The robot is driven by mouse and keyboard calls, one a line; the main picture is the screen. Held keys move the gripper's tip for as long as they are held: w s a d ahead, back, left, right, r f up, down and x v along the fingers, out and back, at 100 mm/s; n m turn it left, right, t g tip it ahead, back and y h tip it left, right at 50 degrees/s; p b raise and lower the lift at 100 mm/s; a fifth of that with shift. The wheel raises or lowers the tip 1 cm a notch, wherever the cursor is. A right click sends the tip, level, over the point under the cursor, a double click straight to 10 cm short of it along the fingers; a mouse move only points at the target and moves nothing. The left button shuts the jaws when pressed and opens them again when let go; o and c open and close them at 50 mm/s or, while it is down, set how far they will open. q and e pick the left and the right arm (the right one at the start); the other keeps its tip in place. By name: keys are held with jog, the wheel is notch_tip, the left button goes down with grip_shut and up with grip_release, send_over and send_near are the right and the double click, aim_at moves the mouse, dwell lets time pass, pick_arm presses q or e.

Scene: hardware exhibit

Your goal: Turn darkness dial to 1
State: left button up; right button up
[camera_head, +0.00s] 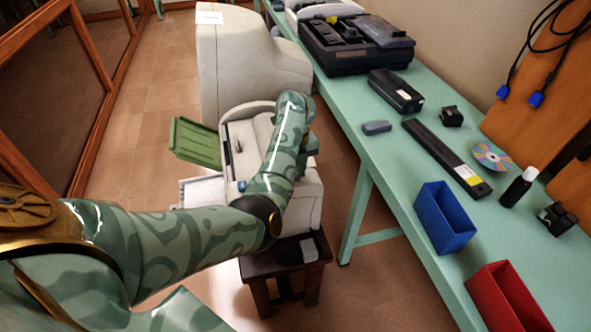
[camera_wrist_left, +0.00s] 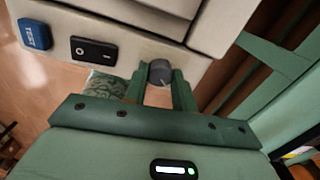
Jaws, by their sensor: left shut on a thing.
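The darkness dial (camera_wrist_left: 160,71) is a small dark grey round knob on the front face of a cream machine (camera_wrist_left: 130,22) in the left wrist view. My left gripper (camera_wrist_left: 160,82) has its two green fingers on either side of the dial and is shut on it. No number beside the dial is legible, so its setting cannot be told. In the head view the cream machine (camera_head: 308,207) stands on a dark stool, and my left arm reaches across it, hiding the dial and the fingertips. My right gripper is in neither view.
A blue button (camera_wrist_left: 35,34) and a black rocker switch (camera_wrist_left: 94,52) sit left of the dial. The machine has an open green tray (camera_head: 195,142). A dark stool (camera_head: 285,261) supports it. A teal bench (camera_head: 390,170) with loose hardware runs along the right.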

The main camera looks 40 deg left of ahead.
pick_arm(q)
jog(key=n+b, duration=0.2)
jog(key=n, duration=0.2)
jog(key=shift+f, duration=0.15)
jog(key=shift+n+b, duration=0.65)
jog(key=shift+n, duration=1.05)
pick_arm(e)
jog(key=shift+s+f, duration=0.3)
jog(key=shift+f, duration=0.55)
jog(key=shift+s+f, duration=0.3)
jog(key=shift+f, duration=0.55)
pick_arm(q)
jog(key=o, duration=1)
notch_tip(320, 180, up, 17)
jog(key=p, duration=0.6)
jog(key=shift+f, duration=0.2)
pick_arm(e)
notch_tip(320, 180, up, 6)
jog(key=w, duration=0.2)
